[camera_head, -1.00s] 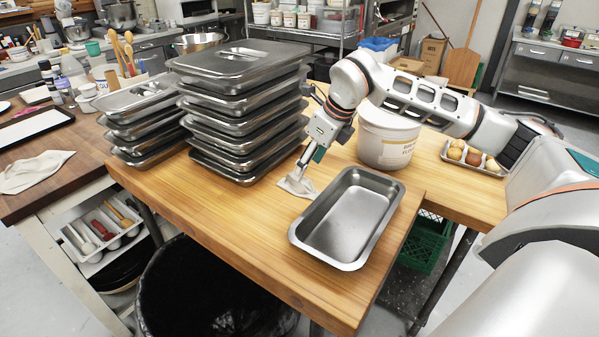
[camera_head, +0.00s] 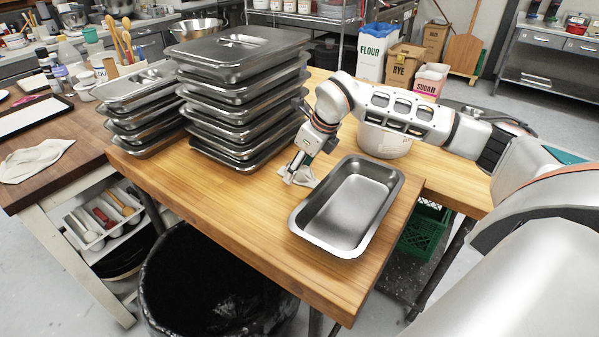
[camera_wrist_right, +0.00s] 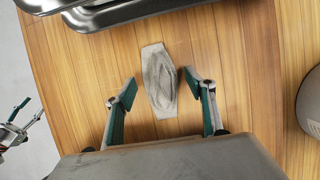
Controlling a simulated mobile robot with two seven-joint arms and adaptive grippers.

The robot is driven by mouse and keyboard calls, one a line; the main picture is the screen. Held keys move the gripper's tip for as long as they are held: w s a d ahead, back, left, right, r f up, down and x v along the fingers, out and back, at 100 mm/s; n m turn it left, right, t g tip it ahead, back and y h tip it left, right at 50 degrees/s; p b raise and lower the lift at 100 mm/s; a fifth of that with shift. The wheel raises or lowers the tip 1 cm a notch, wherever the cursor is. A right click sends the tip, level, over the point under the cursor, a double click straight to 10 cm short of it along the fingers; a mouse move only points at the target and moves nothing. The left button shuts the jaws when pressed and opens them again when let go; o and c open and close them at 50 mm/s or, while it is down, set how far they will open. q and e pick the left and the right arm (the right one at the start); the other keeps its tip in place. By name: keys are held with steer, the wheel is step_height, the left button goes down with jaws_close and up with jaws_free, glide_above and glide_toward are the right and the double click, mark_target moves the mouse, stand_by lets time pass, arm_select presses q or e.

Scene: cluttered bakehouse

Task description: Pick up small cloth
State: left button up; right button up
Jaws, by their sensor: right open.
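The small cloth (camera_head: 306,178) is grey and lies crumpled on the wooden table, between the stack of lidded pans and the empty metal tray (camera_head: 345,207). In the right wrist view the cloth (camera_wrist_right: 159,82) lies upright in the picture with a raised fold in its middle. My right gripper (camera_head: 290,176) is low over it. In the wrist view its green-padded fingers (camera_wrist_right: 161,84) are apart, one on each side of the cloth, with nothing held. Whether the fingertips touch the table is unclear. Part of what looks like my left gripper (camera_wrist_right: 14,130) shows at the wrist view's left edge.
A tall stack of lidded metal pans (camera_head: 240,100) stands just left of the right gripper. A bucket (camera_head: 385,140) stands behind my right arm. A larger pale cloth (camera_head: 35,160) lies on the left table. The table's front strip is clear above a black bin (camera_head: 215,285).

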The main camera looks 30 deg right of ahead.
steer(key=c, duration=1.2)
steer(key=shift+r, duration=0.1)
step_height(320, 180, up, 20)
steer(key=shift+o, duration=1.3)
steer(key=shift+c, duration=0.6)
